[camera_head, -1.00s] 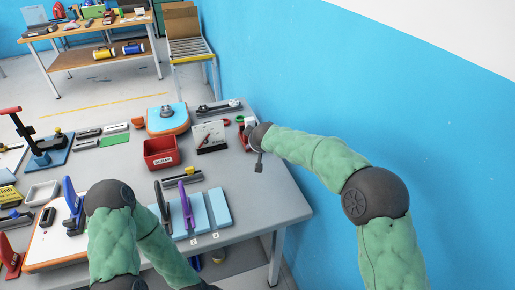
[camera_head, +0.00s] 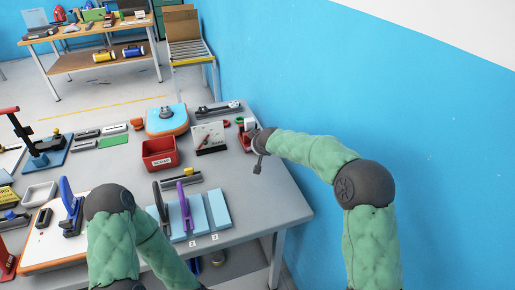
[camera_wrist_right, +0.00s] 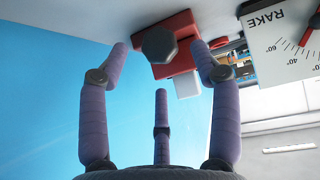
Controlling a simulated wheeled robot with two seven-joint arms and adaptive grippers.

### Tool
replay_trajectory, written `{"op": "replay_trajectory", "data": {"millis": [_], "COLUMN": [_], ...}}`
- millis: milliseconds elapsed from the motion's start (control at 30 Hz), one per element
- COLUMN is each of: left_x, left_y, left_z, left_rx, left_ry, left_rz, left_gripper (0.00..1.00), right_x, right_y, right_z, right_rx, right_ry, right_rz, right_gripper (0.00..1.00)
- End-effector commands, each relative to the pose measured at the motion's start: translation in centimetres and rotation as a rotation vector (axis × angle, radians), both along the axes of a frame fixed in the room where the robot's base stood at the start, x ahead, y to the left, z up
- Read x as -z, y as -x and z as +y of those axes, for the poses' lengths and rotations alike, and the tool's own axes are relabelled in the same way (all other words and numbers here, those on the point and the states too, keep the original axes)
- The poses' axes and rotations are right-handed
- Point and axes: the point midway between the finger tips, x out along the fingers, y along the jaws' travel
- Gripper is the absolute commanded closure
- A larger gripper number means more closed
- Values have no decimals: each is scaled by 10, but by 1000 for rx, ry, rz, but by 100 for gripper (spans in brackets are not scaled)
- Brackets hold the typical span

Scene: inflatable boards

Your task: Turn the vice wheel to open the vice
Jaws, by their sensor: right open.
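The vice (camera_head: 249,125) is a small red and grey block at the right back of the grey table, partly hidden behind my right gripper in the head view. In the right wrist view the red vice (camera_wrist_right: 180,28) is upside down at the top, with its dark grey faceted wheel (camera_wrist_right: 159,44) facing me. My right gripper (camera_head: 257,160) is open. In the wrist view its two purple side fingers stand left and right of the wheel, with the third finger below. Whether any finger touches the wheel is unclear.
A white RAKE gauge (camera_head: 209,136) stands left of the vice; it also shows in the wrist view (camera_wrist_right: 288,38). A red bin (camera_head: 160,153) and a blue-topped stand (camera_head: 167,120) are further left. The blue wall (camera_head: 300,85) is close on the right.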

Motion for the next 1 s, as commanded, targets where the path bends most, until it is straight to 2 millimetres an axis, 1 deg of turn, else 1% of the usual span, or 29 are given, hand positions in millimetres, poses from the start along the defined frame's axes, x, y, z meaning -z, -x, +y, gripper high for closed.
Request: {"op": "replay_trajectory", "data": {"millis": [33, 100, 300, 500, 733, 767, 800, 867, 900, 967, 1000], "left_x": [1, 2, 3, 3, 3, 3, 3, 3, 3, 3, 3], "left_y": [0, 0, 0, 0, 0, 0, 0, 0, 0, 0, 0], "left_z": [0, 0, 0, 0, 0, 0, 0, 0, 0, 0, 0], "left_rx": [0, 0, 0, 0, 0, 0, 0, 0, 0, 0, 0], "left_ry": [0, 0, 0, 0, 0, 0, 0, 0, 0, 0, 0], "left_rz": [0, 0, 0, 0, 0, 0, 0, 0, 0, 0, 0], "left_gripper": [60, 60, 60, 60, 60, 60, 60, 60, 60, 60, 60], "right_x": [7, 13, 25, 29, 29, 29, 29, 29, 29, 29, 29], "right_y": [-5, -12, -25, -30, -30, -30, -30, -30, -30, -30, -30], "right_z": [1, 2, 4, 5, 5, 5, 5, 5, 5, 5, 5], "right_rx": [0, 1, 1, 1, 0, 0, 0, 0, 0, 0, 1], "right_ry": [1, 0, 1, 1, 0, 0, 0, 0, 0, 0, 0], "right_rz": [2, 1, 0, 0, 0, 0, 0, 0, 0, -1, -1], "right_gripper": [36, 36, 36, 36, 36, 39, 50, 67, 79, 94, 95]}}
